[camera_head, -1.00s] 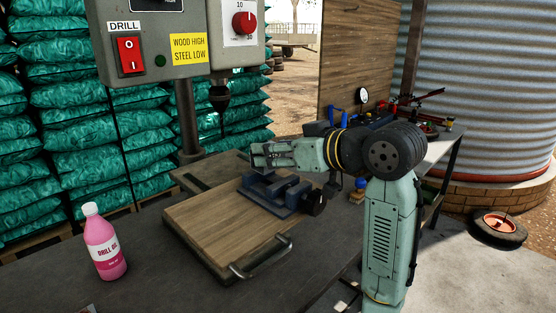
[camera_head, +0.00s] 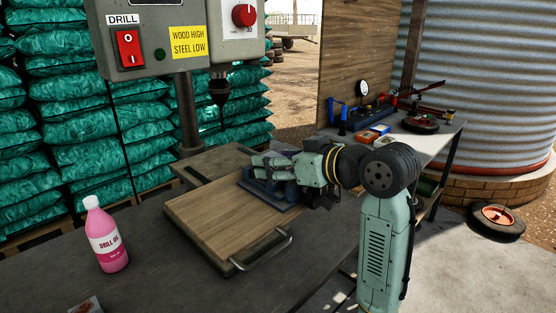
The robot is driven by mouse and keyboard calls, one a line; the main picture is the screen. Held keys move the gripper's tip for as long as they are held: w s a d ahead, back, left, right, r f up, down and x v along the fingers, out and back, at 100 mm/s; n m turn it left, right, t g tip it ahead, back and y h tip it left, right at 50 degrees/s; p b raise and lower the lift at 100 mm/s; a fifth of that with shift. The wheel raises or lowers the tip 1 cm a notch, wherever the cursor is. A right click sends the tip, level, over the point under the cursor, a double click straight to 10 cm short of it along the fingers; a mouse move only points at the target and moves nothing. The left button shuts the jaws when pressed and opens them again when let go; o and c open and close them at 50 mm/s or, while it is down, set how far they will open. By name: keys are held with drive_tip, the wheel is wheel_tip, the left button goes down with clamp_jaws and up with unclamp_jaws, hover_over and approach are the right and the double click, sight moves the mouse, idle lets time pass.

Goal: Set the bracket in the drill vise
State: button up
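The drill vise (camera_head: 275,197) is dark blue and sits on the wooden board (camera_head: 205,215) under the drill chuck (camera_head: 219,88). My gripper (camera_head: 257,167) is right over the vise, low at its jaws, with its fingers pointing left. The gripper and wrist hide much of the vise, including its right end. I cannot make out a bracket in or beside the fingers, and I cannot tell whether they are open or shut.
A pink drill oil bottle (camera_head: 105,235) stands on the dark bench at the left. The board has a metal handle (camera_head: 262,250) at its front. A side table (camera_head: 440,135) with tools stands at the right.

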drive_tip(key=shift+o, duration=1)
drive_tip(key=shift+r, duration=0.4)
drive_tip(key=b+v, duration=0.2)
drive_tip(key=v, duration=1)
